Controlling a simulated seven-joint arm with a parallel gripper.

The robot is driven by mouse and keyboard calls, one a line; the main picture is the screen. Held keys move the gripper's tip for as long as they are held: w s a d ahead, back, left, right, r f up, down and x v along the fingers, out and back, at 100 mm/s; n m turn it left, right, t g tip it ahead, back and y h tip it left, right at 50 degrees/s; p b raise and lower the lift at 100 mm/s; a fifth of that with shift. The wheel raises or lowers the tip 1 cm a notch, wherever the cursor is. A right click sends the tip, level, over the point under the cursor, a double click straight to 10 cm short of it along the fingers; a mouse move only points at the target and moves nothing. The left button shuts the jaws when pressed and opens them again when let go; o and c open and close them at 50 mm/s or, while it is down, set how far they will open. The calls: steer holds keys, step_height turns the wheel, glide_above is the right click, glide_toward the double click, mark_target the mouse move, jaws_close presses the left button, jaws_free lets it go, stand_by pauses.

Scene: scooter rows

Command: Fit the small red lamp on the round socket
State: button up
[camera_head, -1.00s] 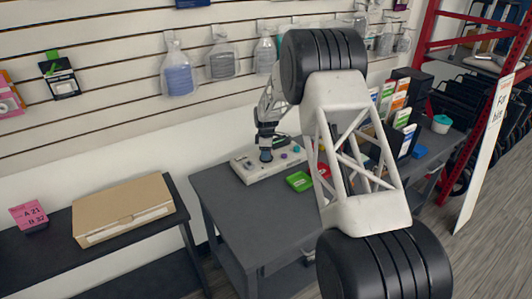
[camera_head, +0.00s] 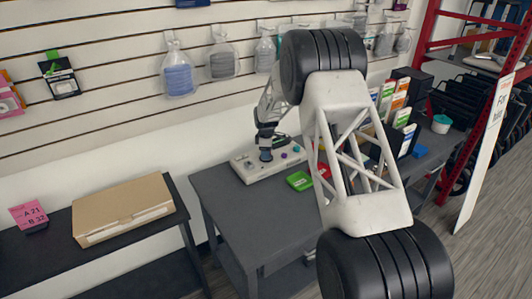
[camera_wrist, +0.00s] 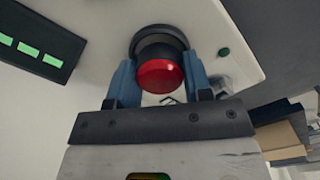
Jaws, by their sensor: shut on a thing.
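In the wrist view the small red lamp (camera_wrist: 158,76) sits between the two blue fingers of my gripper (camera_wrist: 160,80), which is shut on it. A round black socket (camera_wrist: 160,38) is directly behind the lamp, at the pale panel (camera_wrist: 215,22). The lamp's base overlaps the black ring, and I cannot tell whether it is seated in it or only against it. The lamp is too small to make out there.
A green tray (camera_head: 299,181) lies right of the panel. Small coloured knobs (camera_head: 284,155) stand on the panel. A cardboard box (camera_head: 122,210) stands further left.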

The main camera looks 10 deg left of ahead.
steer(key=shift+f, duration=0.25)
steer(key=o, duration=1.4)
steer(key=shift+r, duration=2.95)
